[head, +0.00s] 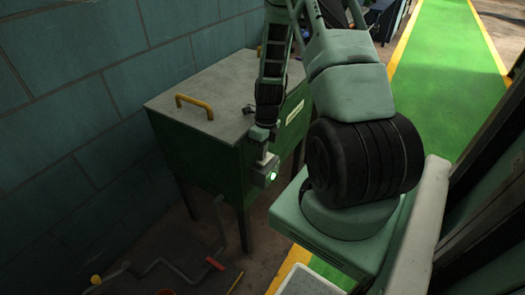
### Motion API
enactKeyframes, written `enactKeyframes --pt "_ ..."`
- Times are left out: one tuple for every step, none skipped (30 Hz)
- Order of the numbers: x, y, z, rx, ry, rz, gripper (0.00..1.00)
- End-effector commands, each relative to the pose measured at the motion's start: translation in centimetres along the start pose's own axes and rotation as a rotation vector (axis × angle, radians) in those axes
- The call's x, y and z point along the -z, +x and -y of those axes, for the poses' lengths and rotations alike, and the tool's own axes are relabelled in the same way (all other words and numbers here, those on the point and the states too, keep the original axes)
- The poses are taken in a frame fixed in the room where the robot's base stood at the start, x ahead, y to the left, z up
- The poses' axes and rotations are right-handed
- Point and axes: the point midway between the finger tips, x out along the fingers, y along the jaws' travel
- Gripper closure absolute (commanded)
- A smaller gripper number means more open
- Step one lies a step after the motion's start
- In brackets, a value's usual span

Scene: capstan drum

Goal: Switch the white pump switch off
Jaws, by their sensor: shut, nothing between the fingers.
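The white pump switch (268,159) is a small pale piece on a little grey box at the front corner of the green cabinet (205,165). A green lamp (273,176) glows on the box. My gripper (262,138) points down from above, shut and empty, with its tips right at the top of the switch. I cannot tell whether they touch it. The gripper and arm hide part of the cabinet's front edge, and the switch's exact position is too small to read.
The cabinet has a flat grey top with a yellow handle (194,105) and a white label (295,112) on its side. A block wall (75,110) stands close at the left. A crank rod with a red grip (215,263) is low in front. A green walkway (445,50) lies clear behind.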

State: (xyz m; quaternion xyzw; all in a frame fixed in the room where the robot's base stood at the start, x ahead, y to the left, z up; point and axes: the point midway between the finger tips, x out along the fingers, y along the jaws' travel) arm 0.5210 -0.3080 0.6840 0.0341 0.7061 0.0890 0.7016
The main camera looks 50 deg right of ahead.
Motion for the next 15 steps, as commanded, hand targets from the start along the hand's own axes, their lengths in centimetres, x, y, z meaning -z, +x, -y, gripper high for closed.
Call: enactKeyframes --pt "0.00 -0.01 0.00 0.000 0.000 0.000 1.00" --pt "0.00 0.02 -0.02 0.002 0.000 0.000 1.00" --pt "-0.01 0.08 -0.06 0.006 -0.001 -0.001 1.00" --pt "-0.01 0.17 -0.12 0.011 -0.002 -0.002 1.00" --pt "-0.04 0.28 -0.20 0.019 -0.003 -0.002 1.00" --pt "-0.08 0.45 -0.25 0.035 -0.004 -0.002 1.00" --pt "-0.09 0.59 -0.31 0.050 -0.004 -0.003 1.00" --pt "-0.09 0.75 -0.34 0.067 -0.006 -0.003 1.00" --pt "-0.06 0.66 -0.24 0.068 -0.002 -0.001 1.00" --pt "-0.05 0.65 -0.24 0.066 -0.002 -0.001 1.00" --pt "-0.04 0.66 -0.24 0.065 -0.002 -0.001 1.00" --pt "-0.01 0.67 -0.23 0.064 -0.001 -0.002 1.00" --pt "0.00 0.68 -0.23 0.064 -0.001 -0.002 1.00" --pt "0.02 0.69 -0.22 0.064 0.000 -0.002 1.00" --pt "0.04 0.69 -0.20 0.064 0.001 -0.002 1.00"
